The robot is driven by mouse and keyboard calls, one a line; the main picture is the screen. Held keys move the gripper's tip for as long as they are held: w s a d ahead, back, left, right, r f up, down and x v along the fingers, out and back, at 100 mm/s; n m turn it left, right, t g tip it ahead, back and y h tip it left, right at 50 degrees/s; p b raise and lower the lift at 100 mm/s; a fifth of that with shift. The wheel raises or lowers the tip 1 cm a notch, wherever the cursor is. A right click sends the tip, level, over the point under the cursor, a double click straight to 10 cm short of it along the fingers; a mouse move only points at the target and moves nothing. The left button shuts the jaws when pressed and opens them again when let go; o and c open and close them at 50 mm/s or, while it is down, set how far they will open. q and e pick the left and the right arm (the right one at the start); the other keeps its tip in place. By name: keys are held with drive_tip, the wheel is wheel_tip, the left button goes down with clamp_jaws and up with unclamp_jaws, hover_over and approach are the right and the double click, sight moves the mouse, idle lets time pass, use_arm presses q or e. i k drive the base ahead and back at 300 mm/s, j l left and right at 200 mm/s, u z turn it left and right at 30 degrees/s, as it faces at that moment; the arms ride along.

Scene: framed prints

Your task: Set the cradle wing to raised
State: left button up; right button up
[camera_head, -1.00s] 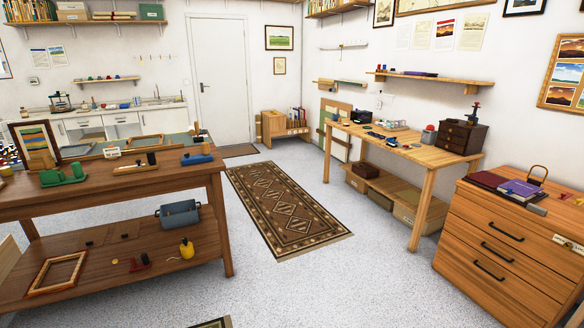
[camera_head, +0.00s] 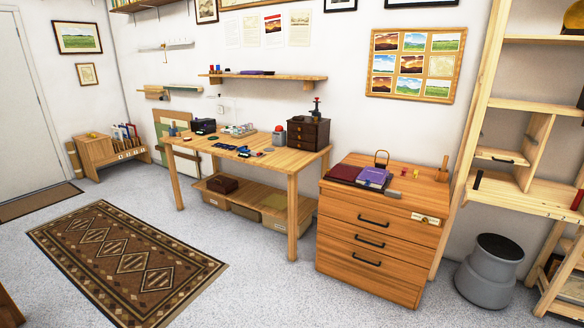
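I cannot pick out a cradle or its wing for sure in this view. The wooden table (camera_head: 188,149) by the wall holds several small items, too small to make out well. The wooden drawer chest (camera_head: 368,236) holds a dark red folder (camera_head: 346,172), a purple book (camera_head: 373,177) and a small looped stand (camera_head: 381,158). At the right edge a pale wooden rack (camera_head: 546,192) has a slanted panel and a small tilted piece (camera_head: 500,156) with a dark handle. Neither of my grippers is in view.
A patterned rug (camera_head: 122,262) lies on the open grey floor (camera_head: 262,290). A low cabinet (camera_head: 98,152) stands near the white door (camera_head: 18,110). A brown wooden corner shows at bottom left (camera_head: 8,312).

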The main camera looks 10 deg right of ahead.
sight(341, 172)
drive_tip(key=i+z, duration=0.45)
drive_tip(key=i, duration=1.05)
